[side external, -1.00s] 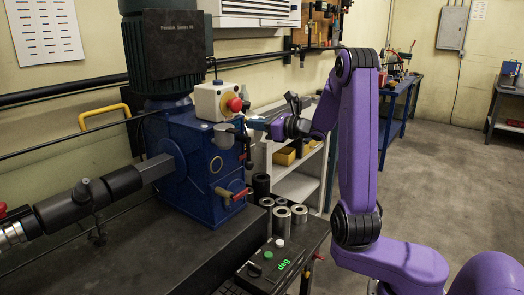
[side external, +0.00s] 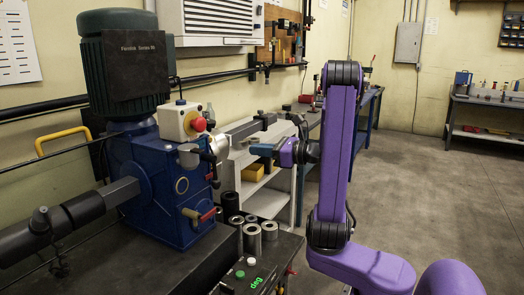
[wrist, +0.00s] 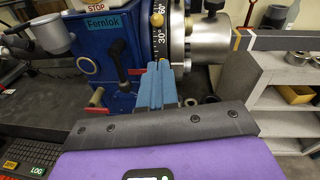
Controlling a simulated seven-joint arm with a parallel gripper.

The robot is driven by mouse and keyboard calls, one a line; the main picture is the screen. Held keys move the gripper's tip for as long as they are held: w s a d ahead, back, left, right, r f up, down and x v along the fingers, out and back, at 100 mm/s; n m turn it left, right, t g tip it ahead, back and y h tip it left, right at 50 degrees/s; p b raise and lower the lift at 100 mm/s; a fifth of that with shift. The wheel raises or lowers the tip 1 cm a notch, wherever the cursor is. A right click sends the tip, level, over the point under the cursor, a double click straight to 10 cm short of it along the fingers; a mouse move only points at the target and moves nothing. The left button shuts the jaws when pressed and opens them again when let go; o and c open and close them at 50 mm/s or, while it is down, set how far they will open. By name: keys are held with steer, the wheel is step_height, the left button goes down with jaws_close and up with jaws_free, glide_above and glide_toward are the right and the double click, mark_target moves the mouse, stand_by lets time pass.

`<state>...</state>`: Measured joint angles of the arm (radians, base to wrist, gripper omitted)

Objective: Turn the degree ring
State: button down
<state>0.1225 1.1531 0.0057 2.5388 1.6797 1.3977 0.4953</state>
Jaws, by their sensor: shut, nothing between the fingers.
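The degree ring (wrist: 160,32) is a dark band with white degree marks, "60" and "30°" among them, on the blue machine (wrist: 105,50). A small brass-coloured knob (wrist: 157,19) shows on it. My gripper (wrist: 158,66) has blue fingers closed together with nothing between them. In the wrist view the fingertips lie just below the ring's marks; I cannot tell if they touch it. In the side view my gripper (side external: 252,150) is to the right of the machine's silver collar (side external: 219,147), with a gap in the picture. The ring is not clear there.
A grey square bar (side external: 247,130) extends right from the machine, behind my gripper. A red stop button (side external: 198,125) sits on top. A red-tipped lever (side external: 207,214) sticks out in front. Metal cylinders (side external: 252,238) stand below my gripper. The floor at right is open.

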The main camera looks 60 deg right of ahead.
steer(key=w+a+g, duration=0.1)
steer(key=w, duration=1.1)
steer(key=shift+a+r, duration=0.25)
steer(key=shift+a, duration=0.05)
steer(key=shift+w, duration=0.1)
steer(key=shift+w+r, duration=0.3)
steer(key=shift+w, duration=0.05)
steer(key=shift+s, duration=0.1)
